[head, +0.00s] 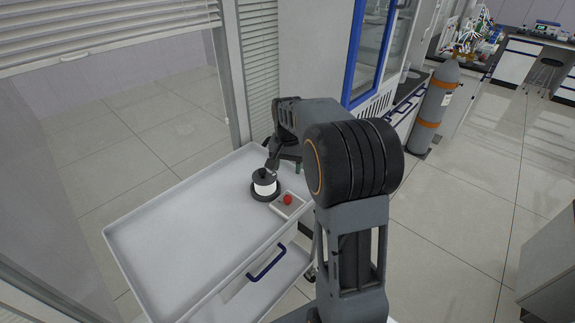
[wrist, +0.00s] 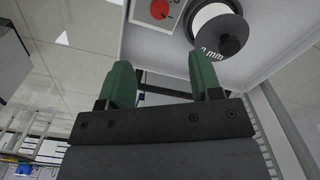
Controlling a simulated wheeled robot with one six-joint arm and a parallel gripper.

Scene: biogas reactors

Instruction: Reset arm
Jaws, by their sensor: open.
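My gripper (wrist: 161,64) shows in the wrist view with two green fingers spread apart and nothing between them. In the head view my arm reaches over the right end of a white cart, and the arm links mostly hide the gripper. A black and white round piece (head: 264,186) stands on the cart near that end. In the wrist view this round piece (wrist: 212,17) bears "2 mm" and lies beyond the right fingertip, apart from it. A small pale box with a red button (head: 287,199) sits beside it; the button (wrist: 160,9) also shows in the wrist view.
The white cart (head: 165,225) has a raised rim, a blue-handled drawer and a bare left part. A blue-framed cabinet (head: 368,50) and a grey gas cylinder (head: 435,108) with orange bands stand behind my arm. Open tiled floor (head: 465,200) lies to the right.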

